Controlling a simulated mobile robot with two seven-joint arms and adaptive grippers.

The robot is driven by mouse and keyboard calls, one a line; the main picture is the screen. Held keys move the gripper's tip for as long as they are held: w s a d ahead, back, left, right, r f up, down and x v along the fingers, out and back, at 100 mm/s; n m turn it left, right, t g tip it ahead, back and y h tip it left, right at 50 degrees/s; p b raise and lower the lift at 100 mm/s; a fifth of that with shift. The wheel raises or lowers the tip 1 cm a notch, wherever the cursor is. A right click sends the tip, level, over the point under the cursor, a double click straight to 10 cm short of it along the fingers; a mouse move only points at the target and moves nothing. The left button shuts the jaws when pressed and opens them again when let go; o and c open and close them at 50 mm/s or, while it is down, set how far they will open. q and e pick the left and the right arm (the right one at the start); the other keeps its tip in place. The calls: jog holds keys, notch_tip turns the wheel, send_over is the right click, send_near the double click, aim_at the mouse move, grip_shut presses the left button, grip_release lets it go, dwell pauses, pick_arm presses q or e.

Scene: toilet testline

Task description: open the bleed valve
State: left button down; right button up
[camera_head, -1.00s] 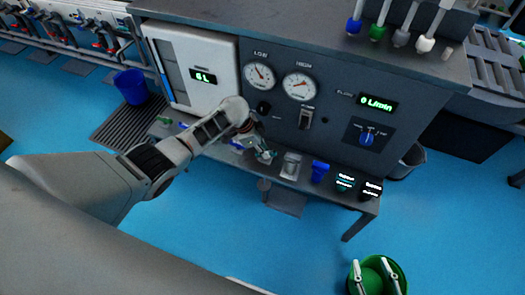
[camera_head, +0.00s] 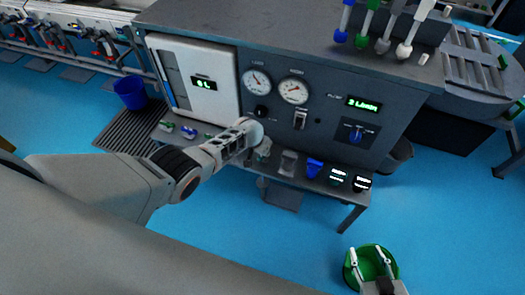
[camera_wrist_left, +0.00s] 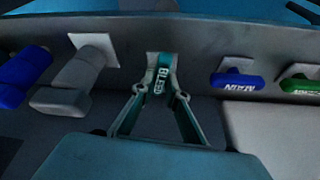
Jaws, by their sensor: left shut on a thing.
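The bleed valve shows in the left wrist view as a teal handle marked BLEED (camera_wrist_left: 161,76), on the dark panel's lower edge. My left gripper (camera_wrist_left: 160,104) is shut on this handle, its two fingers closing around it. In the head view my left gripper (camera_head: 262,153) is at the low shelf under the panel, and the valve is mostly hidden by it.
A blue MAIN handle (camera_wrist_left: 237,79) and a green handle (camera_wrist_left: 302,85) sit right of the bleed valve in the wrist view. The panel has two gauges (camera_head: 256,82) and a flow display (camera_head: 364,104) reading 2 L/min. A blue bucket (camera_head: 130,91) stands left.

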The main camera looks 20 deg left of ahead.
pick_arm(q)
jog(key=shift+s+d+f+n+y, duration=0.15)
jog(key=shift+n+y, duration=0.25)
jog(key=shift+n, duration=0.7)
jog(key=c, duration=2)
grip_release()
jog(key=shift+r, duration=0.25)
